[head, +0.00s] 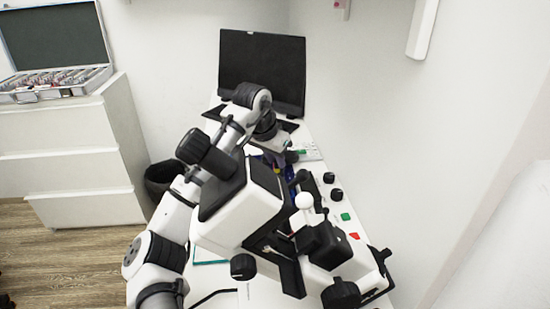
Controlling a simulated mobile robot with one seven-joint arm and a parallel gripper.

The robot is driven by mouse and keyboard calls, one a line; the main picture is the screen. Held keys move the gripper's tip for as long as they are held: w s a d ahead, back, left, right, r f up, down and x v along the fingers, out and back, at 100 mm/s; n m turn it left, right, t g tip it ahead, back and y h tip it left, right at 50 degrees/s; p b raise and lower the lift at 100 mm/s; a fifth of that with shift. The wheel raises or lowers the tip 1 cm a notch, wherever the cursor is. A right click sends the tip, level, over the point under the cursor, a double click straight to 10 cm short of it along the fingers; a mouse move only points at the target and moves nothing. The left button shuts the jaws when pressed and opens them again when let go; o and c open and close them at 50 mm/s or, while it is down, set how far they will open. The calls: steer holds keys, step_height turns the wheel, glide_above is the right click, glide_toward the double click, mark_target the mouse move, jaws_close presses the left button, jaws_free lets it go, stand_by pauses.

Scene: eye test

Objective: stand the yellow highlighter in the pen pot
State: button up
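My arm reaches up from the lower left and bends over the desk. My gripper (285,157) points down at the arm's far end, behind a large instrument; its fingers are too small and dark to tell open from shut. Just below it is a small patch of blue (288,172) with a hint of yellow beside it, mostly hidden by the instrument. I cannot tell whether these are the pen pot and the yellow highlighter. Neither can be made out clearly anywhere else, and I cannot tell whether my gripper holds anything.
A white and black eye instrument (240,208) fills the middle of the narrow white desk. A black screen (262,68) stands at the back. The wall closes off the right. A white drawer unit (75,160) with an open lens case (60,82) and a dark bin (160,178) are left.

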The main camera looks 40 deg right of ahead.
steer(key=shift+r, duration=0.1)
steer(key=v, duration=1.2)
